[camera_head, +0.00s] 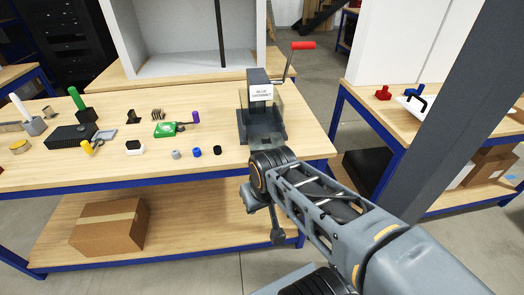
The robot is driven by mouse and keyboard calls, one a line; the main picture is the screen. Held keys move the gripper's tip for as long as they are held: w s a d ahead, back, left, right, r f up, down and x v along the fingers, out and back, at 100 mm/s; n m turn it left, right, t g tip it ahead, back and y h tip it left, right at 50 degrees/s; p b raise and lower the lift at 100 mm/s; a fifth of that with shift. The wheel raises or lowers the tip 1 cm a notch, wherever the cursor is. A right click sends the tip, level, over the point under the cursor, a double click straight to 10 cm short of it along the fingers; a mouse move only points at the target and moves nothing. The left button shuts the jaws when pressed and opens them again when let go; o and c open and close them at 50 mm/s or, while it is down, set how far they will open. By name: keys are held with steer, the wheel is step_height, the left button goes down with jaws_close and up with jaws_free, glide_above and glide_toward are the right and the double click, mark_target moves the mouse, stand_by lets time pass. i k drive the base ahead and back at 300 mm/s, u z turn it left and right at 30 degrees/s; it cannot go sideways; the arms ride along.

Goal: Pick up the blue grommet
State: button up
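The blue grommet (197,152) is a small blue cylinder near the front edge of the wooden table. It stands in a loose row between a grey cylinder (176,154) and a black one (217,150). A dark press-like fixture (262,125) with a red-handled lever stands to its right. Its white label appears to read "BLUE GROMMET". My arm reaches in from the lower right and bends in front of the fixture, to the right of the grommet. I cannot make out my gripper's fingers. Nothing of mine touches the grommet.
The table (215,172) holds several other small parts, including a green board (168,130), a black box (70,137) and a white-and-black piece (134,148). A cardboard box (108,226) sits on the lower shelf. Another table (357,99) stands at right.

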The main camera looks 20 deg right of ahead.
mark_target(196, 152)
steer(key=u, duration=0.55)
steer(key=k, duration=1.25)
steer(key=z, duration=0.05)
steer(key=i, duration=0.45)
steer(key=z, duration=0.8)
steer(key=i, duration=1.05)
steer(key=u, duration=0.25)
